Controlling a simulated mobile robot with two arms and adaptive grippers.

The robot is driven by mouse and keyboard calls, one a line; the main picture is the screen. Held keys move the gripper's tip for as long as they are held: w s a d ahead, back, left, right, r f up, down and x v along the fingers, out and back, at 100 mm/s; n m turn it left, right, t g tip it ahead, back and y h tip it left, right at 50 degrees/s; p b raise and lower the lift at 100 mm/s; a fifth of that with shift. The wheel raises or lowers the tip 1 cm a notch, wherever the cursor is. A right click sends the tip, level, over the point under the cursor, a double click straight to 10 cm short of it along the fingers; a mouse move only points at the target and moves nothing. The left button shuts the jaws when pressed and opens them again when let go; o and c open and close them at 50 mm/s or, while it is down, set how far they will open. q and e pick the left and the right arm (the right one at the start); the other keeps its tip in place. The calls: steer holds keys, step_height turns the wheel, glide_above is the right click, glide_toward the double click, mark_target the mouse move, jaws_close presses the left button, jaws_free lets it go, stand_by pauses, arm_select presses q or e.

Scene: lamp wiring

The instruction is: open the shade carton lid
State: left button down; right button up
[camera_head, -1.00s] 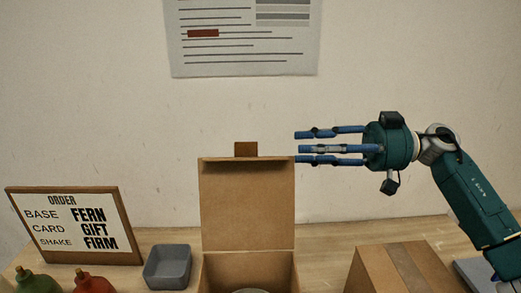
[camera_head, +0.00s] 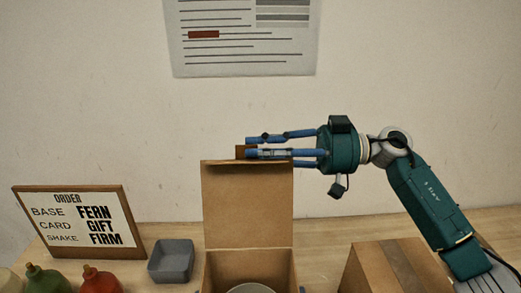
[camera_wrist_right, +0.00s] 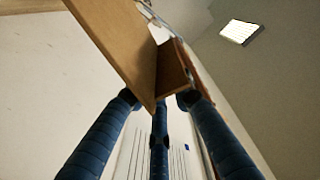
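The shade carton (camera_head: 225,270) stands at the front middle of the table in the head view. Its brown lid (camera_head: 247,210) stands upright, and the carton is open. A small tab (camera_head: 241,152) sticks up from the lid's top edge. My right gripper (camera_head: 248,147) reaches in from the right along that edge, its blue fingers spread and partly covering the tab. One finger passes behind the lid. In the right wrist view the lid (camera_wrist_right: 115,40) and the tab (camera_wrist_right: 172,75) lie by the spread fingertips (camera_wrist_right: 160,98); I cannot tell whether they touch. My left gripper is out of view.
A round pale rim (camera_head: 250,289) shows inside the carton. A taped closed box (camera_head: 375,270) stands at right. A grey bin (camera_head: 171,261), a framed order sign (camera_head: 80,222), and green (camera_head: 45,280) and red (camera_head: 99,281) items are at left. A poster (camera_head: 243,40) hangs behind.

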mark_target(262, 161)
jaws_close()
steer(key=shift+s+r, duration=0.1)
steer(key=s+p, duration=0.1)
steer(key=s+r+n+p, duration=0.1)
steer(key=shift+s+n+p, duration=0.15)
steer(key=shift+n+p, duration=0.15)
steer(key=shift+p, duration=0.1)
steer(key=shift+s, duration=0.4)
steer(key=shift+w+f, duration=0.1)
steer(key=shift+o, duration=2)
jaws_free()
